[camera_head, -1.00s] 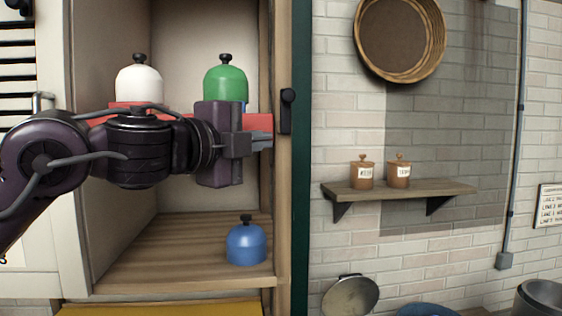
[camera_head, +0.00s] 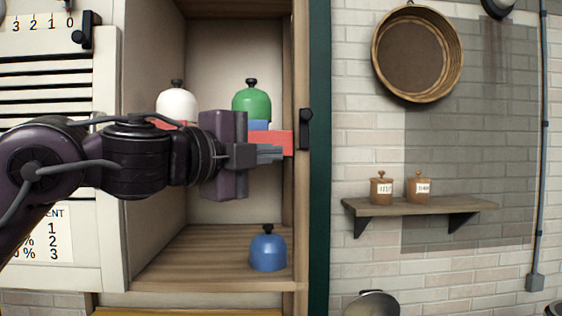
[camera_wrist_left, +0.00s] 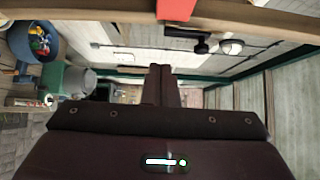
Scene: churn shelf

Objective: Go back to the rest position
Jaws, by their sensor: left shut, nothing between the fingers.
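My left gripper (camera_head: 270,153) is shut and empty, held level in front of the open wooden cabinet, its fingers pointing right in the head view. Its closed fingers also show in the left wrist view (camera_wrist_left: 160,85). Behind it, a white churn (camera_head: 177,105) and a green churn (camera_head: 252,100) stand on the upper level, partly hidden by my arm. A blue churn (camera_head: 268,250) stands on the cabinet's lower board (camera_head: 200,262), below the gripper. My right gripper is not in view.
A red bar (camera_head: 281,139) runs along the upper level behind the gripper. A black latch (camera_head: 305,130) is on the cabinet's right edge. A wall shelf (camera_head: 420,206) with two brown jars is farther right. A blue tub (camera_wrist_left: 38,42) shows in the wrist view.

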